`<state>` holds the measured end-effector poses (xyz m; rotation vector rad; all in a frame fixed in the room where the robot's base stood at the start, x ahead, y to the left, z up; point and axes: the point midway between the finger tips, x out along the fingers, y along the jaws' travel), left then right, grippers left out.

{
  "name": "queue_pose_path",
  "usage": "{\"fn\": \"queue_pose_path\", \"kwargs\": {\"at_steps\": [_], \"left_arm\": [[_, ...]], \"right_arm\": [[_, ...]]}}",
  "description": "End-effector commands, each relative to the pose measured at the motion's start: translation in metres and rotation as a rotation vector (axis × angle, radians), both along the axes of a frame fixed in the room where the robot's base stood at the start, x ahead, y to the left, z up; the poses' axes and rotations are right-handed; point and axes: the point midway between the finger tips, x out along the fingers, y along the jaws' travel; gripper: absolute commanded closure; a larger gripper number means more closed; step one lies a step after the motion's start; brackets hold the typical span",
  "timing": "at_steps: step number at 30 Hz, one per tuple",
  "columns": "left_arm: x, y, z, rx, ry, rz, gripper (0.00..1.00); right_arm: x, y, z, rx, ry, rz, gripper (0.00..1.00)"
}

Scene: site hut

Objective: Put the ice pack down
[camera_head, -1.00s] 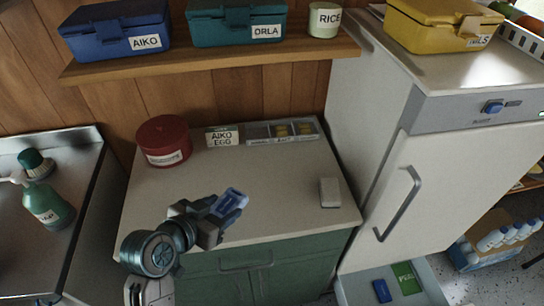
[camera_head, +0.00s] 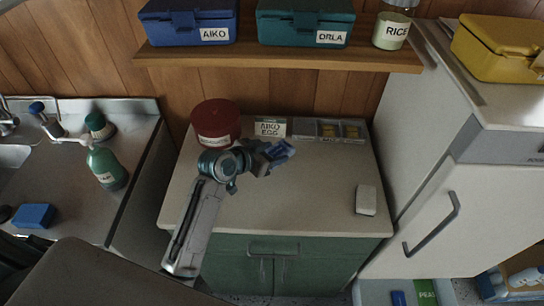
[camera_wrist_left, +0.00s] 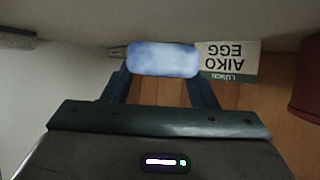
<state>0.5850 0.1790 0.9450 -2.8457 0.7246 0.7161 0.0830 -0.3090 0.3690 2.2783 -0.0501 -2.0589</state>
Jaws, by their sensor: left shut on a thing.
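The ice pack (camera_head: 281,152) is a small blue block over the back part of the cabinet's worktop (camera_head: 300,200). It also shows pale blue in the left wrist view (camera_wrist_left: 163,59). My left gripper (camera_head: 272,154) is shut on it, one finger at each end in the wrist view. The pack is in front of a card marked AIKO EGG (camera_head: 271,128). I cannot tell whether the pack touches the worktop. My right gripper is not in view.
A red round tin (camera_head: 215,122) and a sectioned tray (camera_head: 330,130) stand along the worktop's back. A white block (camera_head: 366,200) lies at its right. A shelf (camera_head: 280,56) with boxes overhangs the back. The worktop's middle is mostly clear.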

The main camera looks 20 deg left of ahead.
Motion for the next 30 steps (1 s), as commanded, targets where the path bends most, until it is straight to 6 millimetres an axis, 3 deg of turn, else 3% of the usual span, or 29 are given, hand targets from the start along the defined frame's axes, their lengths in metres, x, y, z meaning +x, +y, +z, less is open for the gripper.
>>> {"fn": "queue_pose_path", "kwargs": {"at_steps": [6,17,18,21,30], "left_arm": [[-0.001,0.000,-0.026,-0.001,0.004,0.001,0.77],[-0.001,0.000,-0.031,-0.001,0.002,0.001,0.77],[-0.001,0.000,-0.031,-0.001,0.003,0.001,0.44],[-0.001,0.000,-0.031,-0.001,0.003,0.001,0.26],[-0.001,0.000,-0.029,-0.001,0.003,0.001,0.26]], "right_arm": [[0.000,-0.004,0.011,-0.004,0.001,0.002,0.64],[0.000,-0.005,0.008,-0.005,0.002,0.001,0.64],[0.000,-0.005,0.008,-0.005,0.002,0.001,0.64],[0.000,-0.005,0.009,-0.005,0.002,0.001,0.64],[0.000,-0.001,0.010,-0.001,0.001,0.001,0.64]]}}
